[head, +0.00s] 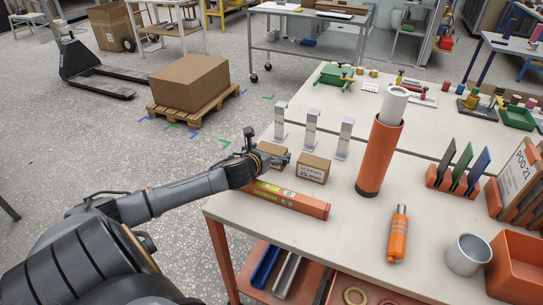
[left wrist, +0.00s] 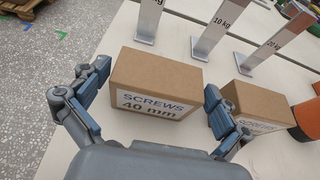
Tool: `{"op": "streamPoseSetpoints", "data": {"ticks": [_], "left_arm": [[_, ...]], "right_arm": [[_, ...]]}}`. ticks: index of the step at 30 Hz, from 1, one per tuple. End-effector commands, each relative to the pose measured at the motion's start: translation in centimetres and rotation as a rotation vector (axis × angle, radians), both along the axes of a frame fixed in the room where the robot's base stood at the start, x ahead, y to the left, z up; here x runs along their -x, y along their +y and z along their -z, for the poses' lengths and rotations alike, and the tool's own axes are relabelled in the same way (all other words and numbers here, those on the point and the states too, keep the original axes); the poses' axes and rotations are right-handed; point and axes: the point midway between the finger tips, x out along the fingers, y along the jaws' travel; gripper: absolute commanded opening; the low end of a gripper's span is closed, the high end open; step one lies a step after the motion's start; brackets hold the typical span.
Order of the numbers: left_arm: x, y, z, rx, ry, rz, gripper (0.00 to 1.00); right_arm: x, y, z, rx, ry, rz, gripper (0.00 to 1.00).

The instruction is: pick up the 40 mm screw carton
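The 40 mm screw carton (left wrist: 165,75) is a brown box with a white "SCREWS 40 mm" label, upright on the white table in the left wrist view. In the head view the carton (head: 272,149) is partly hidden by my left gripper (head: 267,147). In the left wrist view my left gripper (left wrist: 156,82) is open, one finger on each side of the carton. A gap shows at the left finger; the right finger is very close to the carton, and I cannot tell if it touches. My right gripper is not in view.
A second screw carton (head: 313,168) stands just right, also in the left wrist view (left wrist: 258,105), near the right finger. Metal stands (head: 311,128) are behind. An orange level (head: 290,199) lies in front. An orange tube (head: 379,158) stands further right.

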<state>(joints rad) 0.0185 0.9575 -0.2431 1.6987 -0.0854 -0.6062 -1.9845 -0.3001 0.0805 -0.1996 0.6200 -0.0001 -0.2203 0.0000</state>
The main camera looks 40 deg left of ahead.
Motion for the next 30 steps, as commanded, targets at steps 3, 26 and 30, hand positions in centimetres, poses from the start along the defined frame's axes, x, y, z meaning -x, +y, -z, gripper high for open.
{"op": "streamPoseSetpoints", "data": {"ticks": [3,26,30], "left_arm": [[0.0,0.0,0.0,0.0,0.0,0.0,0.73],[0.0,0.0,-3.9,-0.008,-0.006,0.002,0.44],[2.0,-2.1,-6.9,-0.008,-0.004,0.007,0.44]], "right_arm": [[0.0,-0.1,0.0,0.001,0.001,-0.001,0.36],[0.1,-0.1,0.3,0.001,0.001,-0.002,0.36],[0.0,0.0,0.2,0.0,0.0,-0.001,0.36]]}}
